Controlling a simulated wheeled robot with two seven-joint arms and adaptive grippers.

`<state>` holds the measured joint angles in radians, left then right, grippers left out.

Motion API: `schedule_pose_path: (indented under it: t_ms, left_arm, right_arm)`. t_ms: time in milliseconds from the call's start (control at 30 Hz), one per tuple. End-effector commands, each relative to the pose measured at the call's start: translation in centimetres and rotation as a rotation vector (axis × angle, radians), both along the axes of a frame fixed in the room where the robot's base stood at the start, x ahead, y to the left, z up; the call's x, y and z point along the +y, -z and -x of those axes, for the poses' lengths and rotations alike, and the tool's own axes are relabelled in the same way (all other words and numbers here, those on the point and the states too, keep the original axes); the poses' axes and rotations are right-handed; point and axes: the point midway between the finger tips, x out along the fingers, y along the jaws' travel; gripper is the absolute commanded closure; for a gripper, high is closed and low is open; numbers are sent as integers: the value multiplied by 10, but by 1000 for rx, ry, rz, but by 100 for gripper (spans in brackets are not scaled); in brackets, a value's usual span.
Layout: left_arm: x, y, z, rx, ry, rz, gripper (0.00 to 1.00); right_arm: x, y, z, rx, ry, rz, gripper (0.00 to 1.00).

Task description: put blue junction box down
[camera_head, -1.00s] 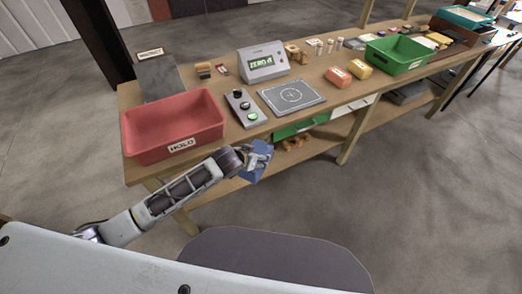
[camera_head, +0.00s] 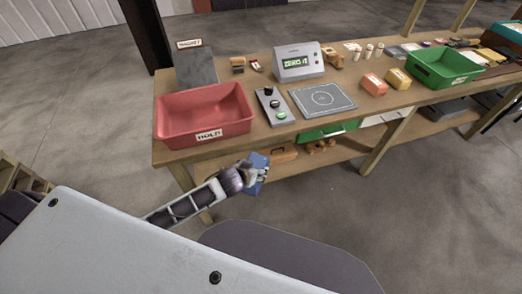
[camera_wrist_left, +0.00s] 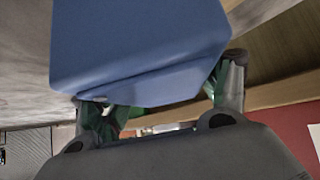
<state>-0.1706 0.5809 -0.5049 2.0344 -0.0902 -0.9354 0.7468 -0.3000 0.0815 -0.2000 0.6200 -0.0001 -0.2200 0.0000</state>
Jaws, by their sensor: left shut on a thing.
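My left gripper (camera_head: 250,174) is shut on the blue junction box (camera_head: 257,172), in front of the workbench edge and below the level of its top. In the left wrist view the blue box (camera_wrist_left: 140,45) fills the upper middle, with the two fingers of my left gripper (camera_wrist_left: 160,100) at its near end. The box is clear of the bench top. The fingertips are partly hidden by the box. My right gripper is in no view.
On the wooden bench stand a red HOLD bin (camera_head: 205,117), a grey button box (camera_head: 273,105), a square plate with a circle mark (camera_head: 322,99), a display reading ZERO IT (camera_head: 297,63), orange and yellow boxes (camera_head: 374,84) and a green bin (camera_head: 447,68). A lower shelf (camera_head: 281,166) holds items.

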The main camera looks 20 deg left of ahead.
Motion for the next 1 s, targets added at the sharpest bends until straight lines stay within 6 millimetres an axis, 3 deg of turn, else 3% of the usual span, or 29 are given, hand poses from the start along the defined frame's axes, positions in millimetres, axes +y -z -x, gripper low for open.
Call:
schedule_pose_path:
  t_ms: [400, 1000]
  left_arm:
    - [25, 7, 20, -8, -69, -7, 94]
    - [27, 7, 21, -9, -74, -8, 94]
  right_arm:
    - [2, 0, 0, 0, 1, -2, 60]
    - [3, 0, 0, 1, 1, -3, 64]
